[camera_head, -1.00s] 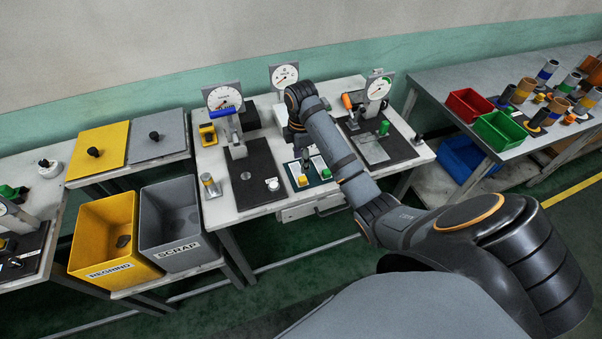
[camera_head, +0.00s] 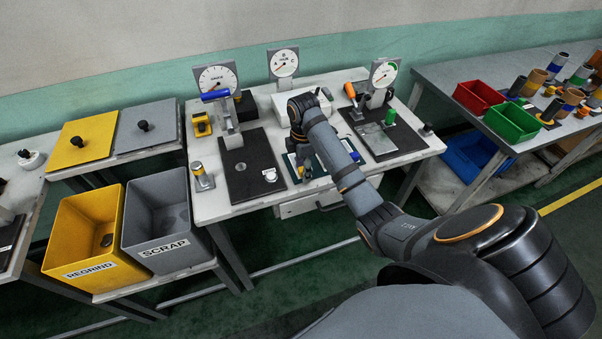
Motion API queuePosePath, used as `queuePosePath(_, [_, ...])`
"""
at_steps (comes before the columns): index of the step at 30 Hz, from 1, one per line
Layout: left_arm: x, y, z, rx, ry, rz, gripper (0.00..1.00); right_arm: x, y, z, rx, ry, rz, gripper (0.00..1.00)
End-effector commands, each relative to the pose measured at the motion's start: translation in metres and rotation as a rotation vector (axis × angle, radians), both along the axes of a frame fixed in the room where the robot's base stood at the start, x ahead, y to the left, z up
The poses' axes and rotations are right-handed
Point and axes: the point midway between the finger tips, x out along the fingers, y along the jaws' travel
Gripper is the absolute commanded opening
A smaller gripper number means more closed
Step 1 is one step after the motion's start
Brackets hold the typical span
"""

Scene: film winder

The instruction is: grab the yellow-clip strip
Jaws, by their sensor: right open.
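I cannot clearly pick out the yellow-clip strip. A small dark board (camera_head: 292,167) in the middle of the white table has a yellow piece (camera_head: 300,171) on it, partly hidden by my gripper. My right gripper (camera_head: 303,155) hangs over that board, largely behind my own wrist and forearm. Its jaws are open; whether they touch anything on the board cannot be told. Another yellow item (camera_head: 201,124) stands at the table's back left. My left gripper is not in view.
Dial gauges (camera_head: 284,63) stand along the back. Dark mats flank the board, the left mat (camera_head: 248,185) with a press and the right mat (camera_head: 405,140) with a green-knobbed fixture. Yellow REGRIND (camera_head: 75,235) and grey SCRAP (camera_head: 148,225) bins are at left, coloured trays (camera_head: 511,121) at right.

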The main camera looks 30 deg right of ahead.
Motion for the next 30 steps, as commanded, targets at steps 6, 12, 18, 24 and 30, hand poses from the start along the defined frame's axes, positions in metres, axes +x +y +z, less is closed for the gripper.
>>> queuePosePath(6, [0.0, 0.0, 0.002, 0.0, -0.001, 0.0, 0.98, 0.0, 0.0, 0.001, 0.0, 0.0, 0.0, 0.4])
queuePosePath(12, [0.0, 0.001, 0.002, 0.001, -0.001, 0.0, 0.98, 0.0, 0.0, 0.001, 0.0, 0.001, 0.0, 0.12])
queuePosePath(18, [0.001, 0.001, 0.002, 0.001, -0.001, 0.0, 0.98, 0.0, 0.0, 0.001, 0.0, 0.0, 0.0, 0.0])
queuePosePath(24, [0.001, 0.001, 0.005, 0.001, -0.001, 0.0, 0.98, 0.0, 0.0, 0.006, 0.0, 0.0, 0.001, 0.0])
queuePosePath(30, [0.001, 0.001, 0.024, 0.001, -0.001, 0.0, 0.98, 0.0, 0.0, 0.037, 0.0, -0.001, 0.001, 0.0])
